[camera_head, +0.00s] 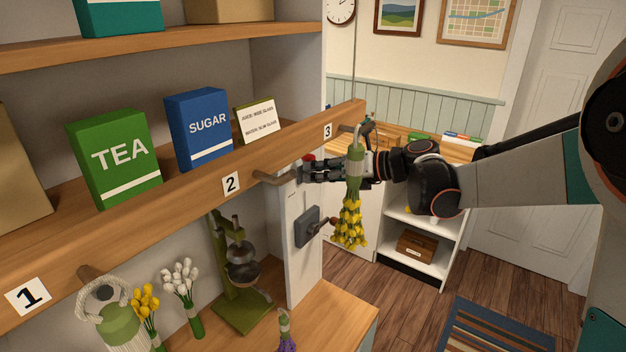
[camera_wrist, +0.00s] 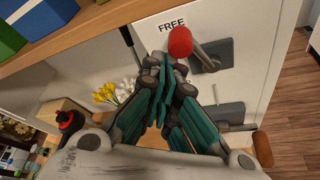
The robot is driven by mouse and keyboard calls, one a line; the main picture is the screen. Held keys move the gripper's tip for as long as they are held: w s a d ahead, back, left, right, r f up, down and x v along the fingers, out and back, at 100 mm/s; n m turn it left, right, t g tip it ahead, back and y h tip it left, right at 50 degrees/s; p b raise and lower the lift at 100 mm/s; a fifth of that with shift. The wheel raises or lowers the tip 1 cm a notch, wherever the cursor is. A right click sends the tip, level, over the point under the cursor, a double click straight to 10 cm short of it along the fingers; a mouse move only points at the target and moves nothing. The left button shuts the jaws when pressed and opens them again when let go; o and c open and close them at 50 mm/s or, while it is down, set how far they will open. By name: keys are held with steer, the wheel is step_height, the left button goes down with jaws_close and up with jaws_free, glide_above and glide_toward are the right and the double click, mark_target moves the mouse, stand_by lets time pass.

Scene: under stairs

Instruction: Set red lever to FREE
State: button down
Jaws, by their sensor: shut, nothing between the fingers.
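The red lever has a round red knob (camera_wrist: 180,42) on a metal rod, which runs to a dark plate (camera_wrist: 207,60) on the white panel. The knob is just beside the FREE label (camera_wrist: 172,25), partly crowding its lower edge in the wrist view. In the head view only a bit of the red knob (camera_head: 309,158) shows above my gripper (camera_head: 307,173). In the wrist view my gripper (camera_wrist: 165,62) is shut and empty, with its fingertips just below and left of the knob. I cannot tell whether they touch it. Any other lever label is hidden.
A grey plate with a wooden-knobbed handle (camera_head: 308,227) is lower on the panel. A hanging yellow flower bunch (camera_head: 351,210) is in front of my wrist in the head view. The wooden shelf edge (camera_head: 200,196) with pegs runs close above my gripper.

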steer(key=shift+w+d+r, duration=0.1)
steer(key=shift+w+r, duration=0.05)
steer(key=shift+r, duration=0.1)
stand_by(0.5)
